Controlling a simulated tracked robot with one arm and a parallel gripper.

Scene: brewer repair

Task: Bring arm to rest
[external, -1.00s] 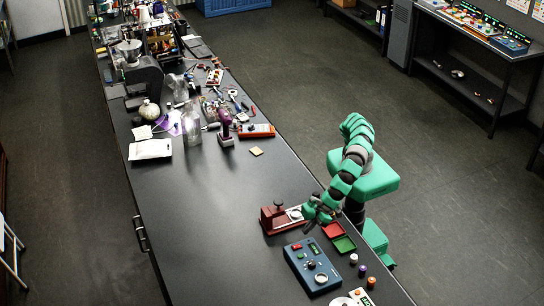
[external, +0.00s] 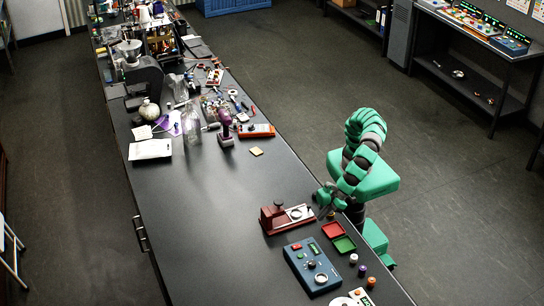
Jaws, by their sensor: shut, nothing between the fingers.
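My green arm stands at the right edge of the long black bench (external: 205,215). Its upper links are folded up over my body. My gripper (external: 322,198) is shut and empty, low near the bench's right edge. It is just right of the dark red fixture (external: 272,217), which has a pale plate with a ring on it. The fingers are small and dark in this view, and the gap between gripper and bench is hard to judge.
Small capped jars (external: 362,270) stand at the bench edge. The middle of the bench is clear.

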